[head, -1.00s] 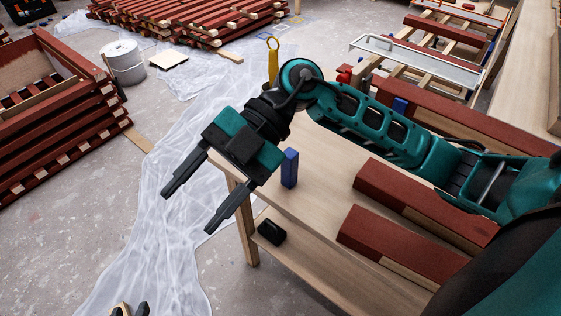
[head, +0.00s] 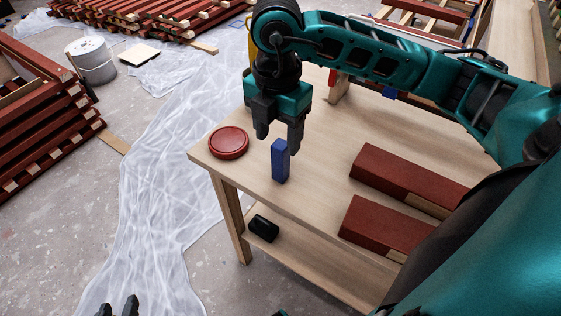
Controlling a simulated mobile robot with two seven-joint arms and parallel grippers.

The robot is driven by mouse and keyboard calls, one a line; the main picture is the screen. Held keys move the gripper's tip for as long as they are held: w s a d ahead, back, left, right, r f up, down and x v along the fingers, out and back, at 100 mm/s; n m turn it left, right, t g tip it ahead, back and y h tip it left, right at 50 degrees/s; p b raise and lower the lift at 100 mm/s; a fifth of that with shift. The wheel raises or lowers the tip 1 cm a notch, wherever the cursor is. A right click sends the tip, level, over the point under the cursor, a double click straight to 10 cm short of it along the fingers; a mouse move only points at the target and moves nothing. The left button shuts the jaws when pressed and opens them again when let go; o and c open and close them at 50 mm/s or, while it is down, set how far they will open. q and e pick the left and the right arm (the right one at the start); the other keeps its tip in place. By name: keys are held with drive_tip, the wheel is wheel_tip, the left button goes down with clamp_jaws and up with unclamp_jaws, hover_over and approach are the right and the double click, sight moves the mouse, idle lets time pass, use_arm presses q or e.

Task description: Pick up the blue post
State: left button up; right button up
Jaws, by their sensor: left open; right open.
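The blue post (head: 280,164) stands upright on the wooden table (head: 300,205), near its left edge. My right gripper (head: 279,143) points down with its fingers apart, one on each side of the post's top in the picture. The post shows whole, and nothing is held; I cannot tell whether a finger touches it. My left gripper (head: 119,307) shows only as two dark fingertips at the bottom left edge, apart and empty, away from the table.
A round red lid (head: 229,142) lies left of the post. Two dark red battens (head: 405,180) lie to the right. A black object (head: 263,228) is on the lower shelf. Plastic sheeting (head: 165,200) covers the floor at left. The tabletop between post and battens is clear.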

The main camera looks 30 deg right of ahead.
sight(281, 155)
drive_tip(key=f, duration=0.3)
drive_tip(key=f+b, duration=0.1)
drive_tip(key=f, duration=0.1)
drive_tip(key=shift+s+d+f, duration=0.1)
drive_tip(key=shift+s+f, duration=0.1)
drive_tip(key=shift+s, duration=0.1)
drive_tip(key=c, duration=1)
drive_tip(key=shift+c, duration=0.3)
drive_tip(key=shift+r, duration=0.2)
